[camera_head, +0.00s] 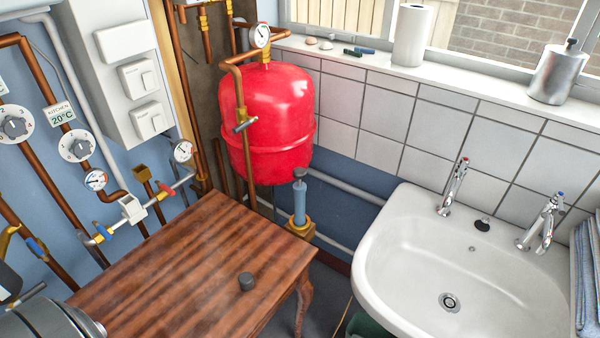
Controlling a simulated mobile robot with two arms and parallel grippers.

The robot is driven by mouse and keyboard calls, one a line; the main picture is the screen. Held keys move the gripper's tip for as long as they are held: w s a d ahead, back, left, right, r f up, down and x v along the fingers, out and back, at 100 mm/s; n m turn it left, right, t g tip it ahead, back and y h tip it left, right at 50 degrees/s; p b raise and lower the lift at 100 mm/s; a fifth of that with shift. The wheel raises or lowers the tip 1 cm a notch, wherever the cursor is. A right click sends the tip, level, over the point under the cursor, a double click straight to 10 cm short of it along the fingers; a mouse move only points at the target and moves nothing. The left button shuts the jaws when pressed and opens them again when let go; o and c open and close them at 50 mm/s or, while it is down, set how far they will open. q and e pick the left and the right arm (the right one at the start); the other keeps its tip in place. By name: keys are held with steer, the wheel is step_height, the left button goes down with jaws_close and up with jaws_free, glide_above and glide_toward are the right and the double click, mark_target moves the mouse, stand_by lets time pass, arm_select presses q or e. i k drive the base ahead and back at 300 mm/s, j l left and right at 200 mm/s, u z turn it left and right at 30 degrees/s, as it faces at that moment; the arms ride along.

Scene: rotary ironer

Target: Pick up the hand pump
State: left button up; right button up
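The hand pump appears to be the upright blue cylinder (300,203) with a dark knob on top and a brass-coloured block at its foot. It stands just beyond the right back corner of the wooden table, below and right of the red tank (268,115). Its lower end is close to the table corner, and I cannot tell what it rests on or whether it is fixed. Neither of my grippers can be made out in the head view, and nothing is seen holding the pump.
Copper pipes and dials line the left wall. A white sink (480,265) stands to the right. A grey metal cylinder (45,318) is at the bottom left.

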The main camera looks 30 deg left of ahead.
mark_target(299, 216)
steer(key=i+u, duration=0.25)
steer(key=u, duration=0.15)
steer(key=i+l+u, duration=0.15)
steer(key=u, duration=0.25)
steer(key=i+l+u, duration=0.25)
steer(key=u, duration=0.2)
steer(key=i, duration=0.1)
